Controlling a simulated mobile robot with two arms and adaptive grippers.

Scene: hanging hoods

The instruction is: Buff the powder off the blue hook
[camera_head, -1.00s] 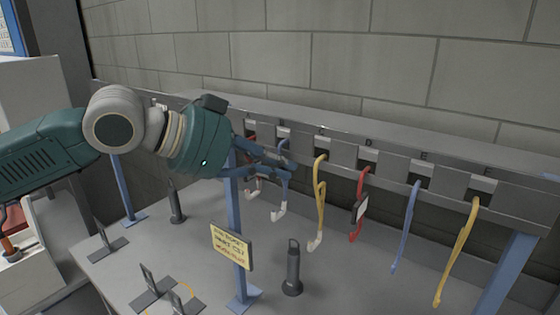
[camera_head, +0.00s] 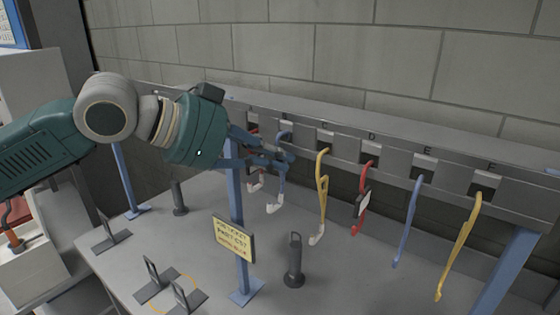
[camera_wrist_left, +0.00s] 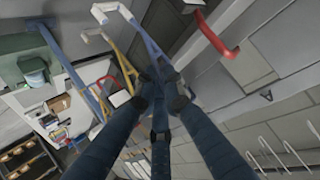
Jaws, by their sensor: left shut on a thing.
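My left gripper (camera_head: 284,160) is shut on a blue hook (camera_head: 281,188) hanging from the rail, at its upper part just below the rail. The hook's lower end, below my fingers, is whitish. In the left wrist view the dark fingers (camera_wrist_left: 160,92) meet around the blue hook (camera_wrist_left: 150,43), whose white end (camera_wrist_left: 117,10) sticks out beyond them. The grip hides part of its shaft. A second blue hook (camera_head: 407,222), without a white end, hangs farther right. My right gripper is in neither view.
A red hook (camera_head: 254,178) hangs close to the left of the held one. A yellow hook (camera_head: 321,195) with a white tip, a red hook (camera_head: 363,195) with a tag and another yellow hook (camera_head: 460,245) hang to the right. A sign (camera_head: 233,239) and dark post (camera_head: 294,262) stand below.

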